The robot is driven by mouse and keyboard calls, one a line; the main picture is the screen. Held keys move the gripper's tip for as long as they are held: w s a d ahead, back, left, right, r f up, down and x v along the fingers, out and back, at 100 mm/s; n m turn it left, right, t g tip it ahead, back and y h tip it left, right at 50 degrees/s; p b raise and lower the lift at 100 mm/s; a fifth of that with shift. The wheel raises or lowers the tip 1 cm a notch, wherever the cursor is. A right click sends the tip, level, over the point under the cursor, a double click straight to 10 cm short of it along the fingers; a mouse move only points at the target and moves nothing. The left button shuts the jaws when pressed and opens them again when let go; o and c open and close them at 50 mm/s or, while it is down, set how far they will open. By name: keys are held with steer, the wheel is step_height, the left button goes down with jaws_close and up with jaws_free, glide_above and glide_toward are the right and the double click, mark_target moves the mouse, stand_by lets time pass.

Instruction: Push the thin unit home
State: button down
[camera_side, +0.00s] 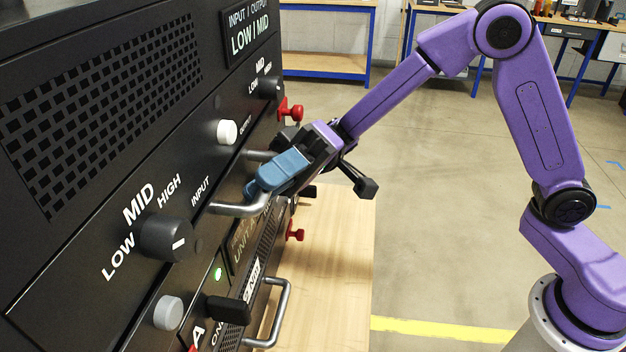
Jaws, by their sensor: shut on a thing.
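My gripper (277,172) is at the front of the black rack, its blue fingers shut on a silver bar handle (238,209). This handle belongs to a panel in the middle of the stack, which I take to be the thin unit. The gripper hides part of the handle and of the panel behind it. I cannot tell from this angle how far the unit sits out from its neighbours.
A large unit with a vent grille (100,115) and a MID knob (167,238) fills the left. Red knobs (290,110) stick out near the gripper. A lower handle (279,312) juts over the wooden table top (335,270). Open floor lies to the right.

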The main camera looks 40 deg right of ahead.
steer(key=shift+w+a, duration=0.1)
steer(key=shift+w, duration=0.1)
steer(key=c, duration=1.1)
jaws_free()
steer(key=v, duration=1.7)
steer(key=shift+d, duration=0.25)
